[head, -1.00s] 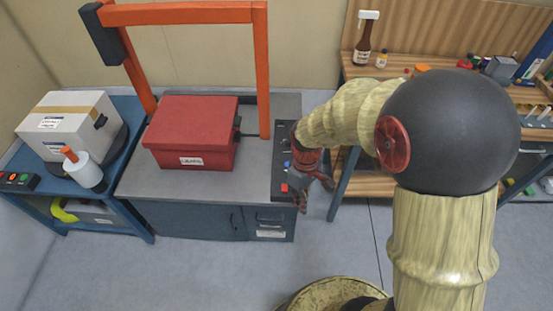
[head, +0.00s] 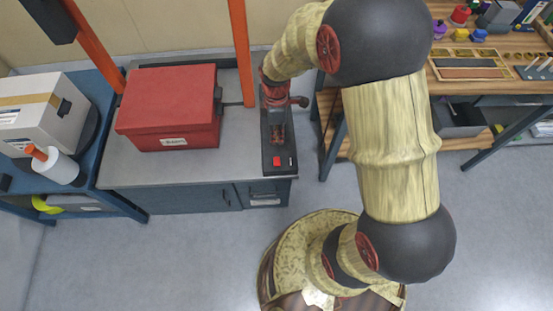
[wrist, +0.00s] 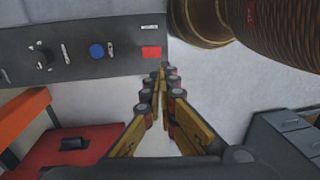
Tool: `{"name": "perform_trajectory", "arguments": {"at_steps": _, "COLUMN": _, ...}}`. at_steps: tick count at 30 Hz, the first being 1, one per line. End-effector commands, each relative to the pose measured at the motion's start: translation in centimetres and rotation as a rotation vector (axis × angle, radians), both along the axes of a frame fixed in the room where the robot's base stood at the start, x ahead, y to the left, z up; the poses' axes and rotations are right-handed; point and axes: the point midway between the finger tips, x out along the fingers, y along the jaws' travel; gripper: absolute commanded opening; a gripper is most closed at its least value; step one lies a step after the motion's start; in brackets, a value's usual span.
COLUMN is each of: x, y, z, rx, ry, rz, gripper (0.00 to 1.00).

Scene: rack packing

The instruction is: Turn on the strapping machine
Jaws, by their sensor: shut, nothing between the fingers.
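The strapping machine has a grey top (head: 150,172) and an orange arch (head: 241,50). Its dark control panel (head: 267,152) runs along the right edge. The panel's red button (head: 276,161) is at the near end and also shows in the wrist view (wrist: 151,52). A blue button (wrist: 97,50) and a dark knob (wrist: 42,57) are left of it there. My gripper (head: 277,138) is over the panel, shut and empty. In the wrist view its fingertips (wrist: 163,70) are just below and right of the red button; contact cannot be told. The arm hides the panel's far end.
A red box (head: 168,100) sits on the machine top under the arch. A blue side table (head: 103,135) at the left holds a white carton (head: 40,110) and a white bottle with an orange top (head: 55,165). A wooden workbench (head: 470,90) stands right.

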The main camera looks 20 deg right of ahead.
Motion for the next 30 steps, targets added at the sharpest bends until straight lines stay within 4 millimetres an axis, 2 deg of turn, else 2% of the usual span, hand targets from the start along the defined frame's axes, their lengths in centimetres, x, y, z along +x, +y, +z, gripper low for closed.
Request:
{"name": "perform_trajectory", "arguments": {"at_steps": 9, "x": 0.0, "y": 0.0, "z": 0.0, "rx": 0.0, "ry": 0.0, "rz": 0.004, "gripper": 0.0}}
{"name": "perform_trajectory", "arguments": {"at_steps": 14, "x": -0.2, "y": 0.0, "z": -1.1, "rx": 0.0, "ry": 0.002, "rz": 0.003, "gripper": 0.0}}
{"name": "perform_trajectory", "arguments": {"at_steps": 30, "x": -1.3, "y": 0.4, "z": -11.0, "rx": 0.0, "ry": 0.002, "rz": 0.003, "gripper": 0.0}}
